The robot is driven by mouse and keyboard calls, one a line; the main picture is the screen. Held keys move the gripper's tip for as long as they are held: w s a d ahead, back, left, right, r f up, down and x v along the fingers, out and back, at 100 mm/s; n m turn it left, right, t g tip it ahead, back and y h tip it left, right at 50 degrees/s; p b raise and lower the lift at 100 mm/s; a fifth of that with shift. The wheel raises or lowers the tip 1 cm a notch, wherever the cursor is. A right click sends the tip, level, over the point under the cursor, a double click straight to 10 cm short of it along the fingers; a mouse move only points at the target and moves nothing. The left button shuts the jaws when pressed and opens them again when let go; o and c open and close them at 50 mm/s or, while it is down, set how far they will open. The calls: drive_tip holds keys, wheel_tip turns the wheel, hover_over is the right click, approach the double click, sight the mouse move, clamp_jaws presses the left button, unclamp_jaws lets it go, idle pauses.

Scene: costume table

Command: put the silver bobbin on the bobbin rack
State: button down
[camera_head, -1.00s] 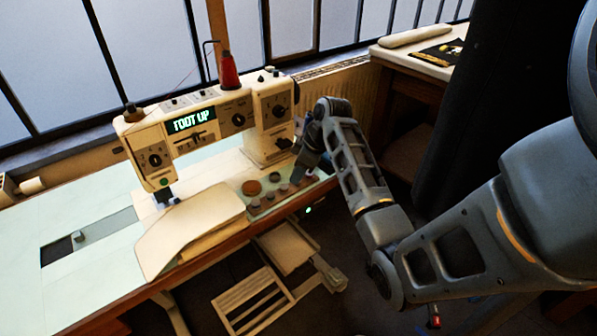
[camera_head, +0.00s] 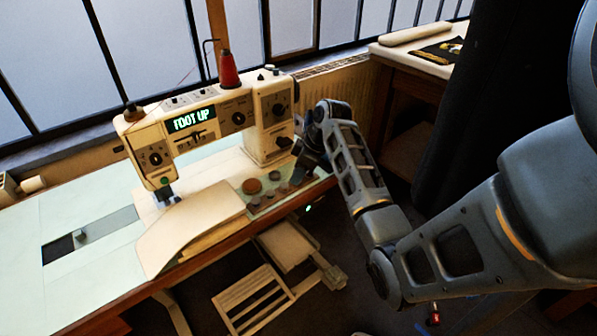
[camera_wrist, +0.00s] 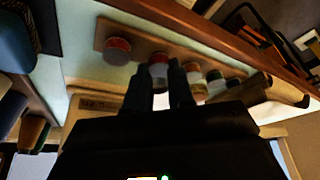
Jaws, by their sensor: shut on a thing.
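The bobbin rack is a narrow brown strip (camera_wrist: 132,37) with several round bobbins along it in the wrist view. In the head view the rack area (camera_head: 262,204) lies at the table's front edge, right of the sewing machine's cloth plate. My gripper (camera_wrist: 169,88) points at the rack, its two dark fingers close together around a small grey, silver-looking bobbin (camera_wrist: 158,72) with a reddish part. The bobbin appears at the rack strip; whether it touches it cannot be told. In the head view my gripper (camera_head: 298,176) hides it.
The cream sewing machine (camera_head: 205,120) stands just left of my gripper, with a red thread cone (camera_head: 229,72) on top. A brown round thing (camera_head: 252,187) is near the rack. A side table (camera_head: 415,62) stands behind. A dark curtain (camera_head: 462,120) hangs at the right.

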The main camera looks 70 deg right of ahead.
drive_tip(key=c, duration=0.9)
unclamp_jaws()
drive_tip(key=v, duration=0.7)
drive_tip(key=shift+r, duration=0.4)
drive_tip(key=shift+s+d, duration=0.1)
drive_tip(key=shift+s, duration=0.1)
